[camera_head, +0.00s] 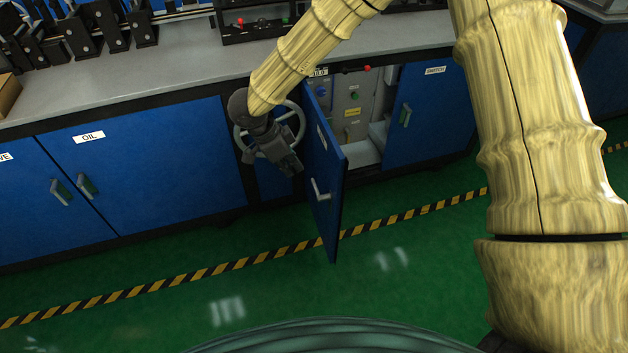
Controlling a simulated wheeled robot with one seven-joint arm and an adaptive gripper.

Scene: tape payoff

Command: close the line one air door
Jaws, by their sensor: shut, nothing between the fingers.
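A blue cabinet door (325,165) stands open near the middle of the bench front, swung out over the floor. Its outer face shows a grey handle (320,189) and a white label too slanted to read, so I cannot tell whether it says air. Its hinge side is at the left of the opening. The opening (352,105) shows a grey panel with small knobs and a yellow label. My gripper (292,167) is shut and empty, pointing down just left of the door's outer face. I cannot tell whether it touches the door.
A grey handwheel (284,132) is partly hidden behind my gripper. The shut SWITCH door (430,110) is right of the opening; the shut OIL door (150,155) is to the left. A striped yellow-black line (400,217) crosses the clear green floor.

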